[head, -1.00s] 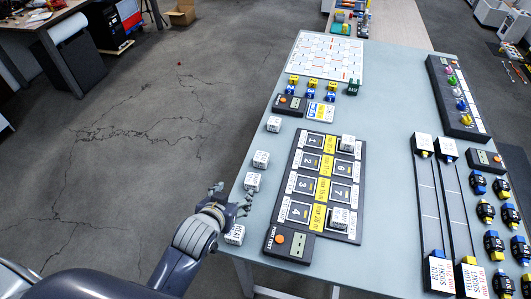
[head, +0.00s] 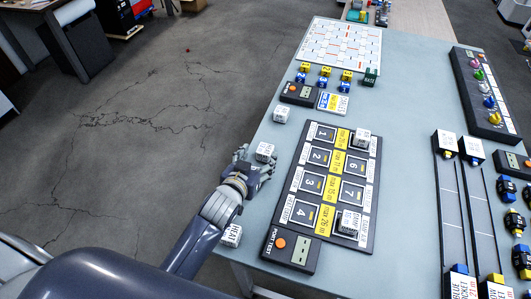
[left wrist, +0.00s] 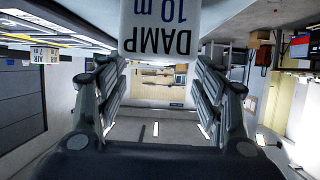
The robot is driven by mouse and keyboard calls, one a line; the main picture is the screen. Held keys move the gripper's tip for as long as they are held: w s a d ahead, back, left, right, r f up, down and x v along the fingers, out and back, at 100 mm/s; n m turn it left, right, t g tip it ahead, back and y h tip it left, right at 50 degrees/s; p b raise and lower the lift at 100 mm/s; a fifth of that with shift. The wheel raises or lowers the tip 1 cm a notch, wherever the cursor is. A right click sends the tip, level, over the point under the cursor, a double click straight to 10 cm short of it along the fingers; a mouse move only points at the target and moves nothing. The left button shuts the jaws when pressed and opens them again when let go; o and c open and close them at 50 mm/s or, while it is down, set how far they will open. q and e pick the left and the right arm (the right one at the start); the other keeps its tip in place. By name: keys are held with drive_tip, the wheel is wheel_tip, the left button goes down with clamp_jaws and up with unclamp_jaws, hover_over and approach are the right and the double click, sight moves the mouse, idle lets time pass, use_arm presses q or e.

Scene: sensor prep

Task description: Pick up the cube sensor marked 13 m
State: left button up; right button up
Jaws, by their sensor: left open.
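My left gripper (head: 262,170) is open at the left edge of the table, around or over the spot of one white cube in the left row; that cube is mostly hidden in the head view. In the left wrist view a white cube marked "DAMP 10 m" (left wrist: 160,28) is close, upside down, at the top between the open fingers (left wrist: 160,85). Other white cubes in that row are the far cube (head: 280,115), the cube just beyond my gripper (head: 264,151) and the near cube (head: 231,236). No 13 m marking is readable. My right gripper is not in view.
A dark numbered board (head: 335,185) lies to the right, with white cubes on it at the upper right (head: 361,138) and lower right (head: 348,223). A port tester (head: 290,248) adjoins its near end. Sliders and dark blocks stand farther right. Open floor lies left of the table.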

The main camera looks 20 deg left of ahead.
sight(263, 154)
use_arm(q)
drive_tip(key=shift+f+x, duration=0.2)
drive_tip(key=shift+x, duration=2.75)
drive_tip(key=shift+s+d, duration=0.15)
drive_tip(key=c, duration=1.1)
